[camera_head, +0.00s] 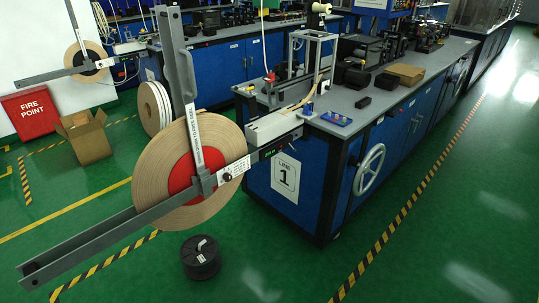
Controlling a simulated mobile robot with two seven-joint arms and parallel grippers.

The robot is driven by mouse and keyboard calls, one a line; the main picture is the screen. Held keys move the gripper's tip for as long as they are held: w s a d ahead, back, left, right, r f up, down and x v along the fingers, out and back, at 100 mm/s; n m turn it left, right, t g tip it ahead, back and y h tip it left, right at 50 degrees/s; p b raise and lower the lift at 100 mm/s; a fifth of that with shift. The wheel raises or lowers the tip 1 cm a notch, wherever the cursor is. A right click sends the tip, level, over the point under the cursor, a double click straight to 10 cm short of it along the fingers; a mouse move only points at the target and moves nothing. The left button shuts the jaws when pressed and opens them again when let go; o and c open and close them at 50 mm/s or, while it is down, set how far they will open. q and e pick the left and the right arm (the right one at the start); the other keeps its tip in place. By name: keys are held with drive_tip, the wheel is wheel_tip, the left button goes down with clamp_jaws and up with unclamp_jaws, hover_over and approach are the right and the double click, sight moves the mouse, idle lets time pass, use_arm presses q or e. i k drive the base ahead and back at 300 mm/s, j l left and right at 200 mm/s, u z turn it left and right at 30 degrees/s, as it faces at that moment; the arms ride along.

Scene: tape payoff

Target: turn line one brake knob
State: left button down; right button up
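The line one bench (330,180) is a blue cabinet with a grey top and a white sign (285,175) reading "1". A payoff arm (90,240) of grey metal reaches out from its near left corner. It carries a large tan tape reel (160,170) with a red centre (182,180), standing upright. A small dark round knob (227,177) sits on the arm by a white label, just right of the reel; it looks like the brake knob, but its setting is too small to tell. Neither of my grippers shows in the head view.
A black spool (200,257) stands on the green floor below the reel. A white handwheel (369,169) juts from the bench side. An open carton (85,137) and red fire point box (38,111) are at left. The floor in front and at right is clear.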

sight(227, 177)
drive_tip(key=i+u, duration=0.25)
drive_tip(key=u, duration=0.15)
drive_tip(key=i+u, duration=0.25)
drive_tip(key=u, duration=0.2)
